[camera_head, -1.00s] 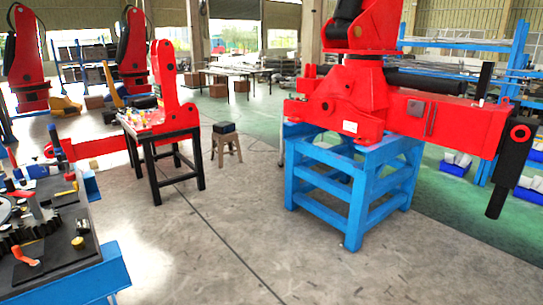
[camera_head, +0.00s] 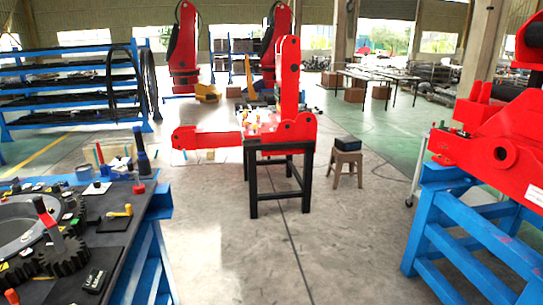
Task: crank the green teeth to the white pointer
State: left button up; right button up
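A large dark ring gear (camera_head: 18,212) lies on the bench at the lower left, cut off by the picture's left edge. A smaller dark toothed gear (camera_head: 68,262) sits at its near right side. A red upright handle (camera_head: 47,213) stands by this gear. Small coloured marks show around the ring, but I cannot make out which teeth are green. I cannot pick out the white pointer with certainty. Neither of my grippers is in view.
The gears lie on a blue bench (camera_head: 150,250) with a dark top. An orange-yellow handle (camera_head: 121,212), a small dark box (camera_head: 95,280) and upright tools (camera_head: 141,160) are on it. A black table (camera_head: 280,150), a stool (camera_head: 346,165) and a blue stand (camera_head: 470,235) stand beyond open floor.

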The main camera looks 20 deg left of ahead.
aim_at(63, 257)
jog(key=i+u, duration=0.25)
jog(key=u, duration=0.2)
jog(key=i+u, duration=0.25)
jog(key=u, duration=0.15)
jog(key=i+l+u, duration=0.2)
jog(key=u, duration=0.25)
jog(key=i+l+u, duration=0.2)
jog(key=u, duration=0.2)
